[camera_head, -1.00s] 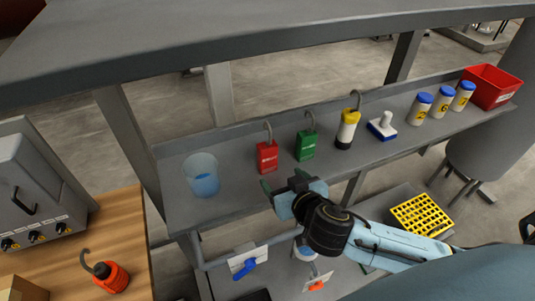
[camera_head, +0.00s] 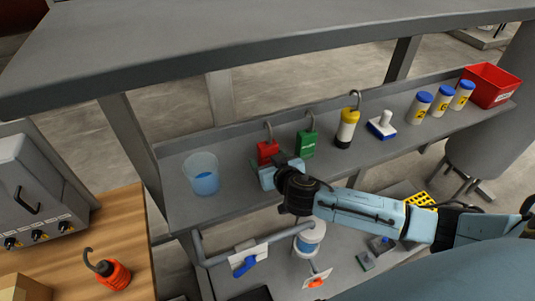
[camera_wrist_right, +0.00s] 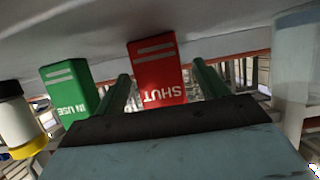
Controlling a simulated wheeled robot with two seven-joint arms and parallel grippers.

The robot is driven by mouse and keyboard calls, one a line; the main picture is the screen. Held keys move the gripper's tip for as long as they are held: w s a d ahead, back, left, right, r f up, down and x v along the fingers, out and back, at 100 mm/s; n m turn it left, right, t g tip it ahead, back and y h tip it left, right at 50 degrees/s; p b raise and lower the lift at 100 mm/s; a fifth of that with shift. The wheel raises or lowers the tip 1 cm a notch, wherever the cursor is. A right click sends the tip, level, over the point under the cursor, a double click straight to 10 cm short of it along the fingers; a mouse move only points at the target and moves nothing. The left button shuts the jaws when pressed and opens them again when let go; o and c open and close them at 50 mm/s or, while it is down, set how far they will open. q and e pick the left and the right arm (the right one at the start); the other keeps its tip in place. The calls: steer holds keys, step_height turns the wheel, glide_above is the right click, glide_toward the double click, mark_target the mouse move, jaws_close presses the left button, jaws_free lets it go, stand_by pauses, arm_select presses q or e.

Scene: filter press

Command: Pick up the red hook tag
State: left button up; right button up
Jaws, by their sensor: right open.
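The red hook tag (camera_head: 267,151) stands upright on the grey shelf, its metal hook pointing up. In the wrist view the red tag (camera_wrist_right: 157,68) reads "SHUT" upside down. My right gripper (camera_head: 268,164) is at the front of the tag, and its body hides the tag's lower part in the head view. In the wrist view, the right gripper's two green fingers (camera_wrist_right: 160,80) are open, one on each side of the tag, with gaps visible. My left gripper is not in view.
A green "IN USE" hook tag (camera_head: 306,144) stands close to the right. A yellow-topped hooked item (camera_head: 346,130) is beyond it. A cup of blue liquid (camera_head: 203,177) stands to the left. A shelf above (camera_head: 250,45) overhangs the scene.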

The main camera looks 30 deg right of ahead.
steer(key=c, duration=1.1)
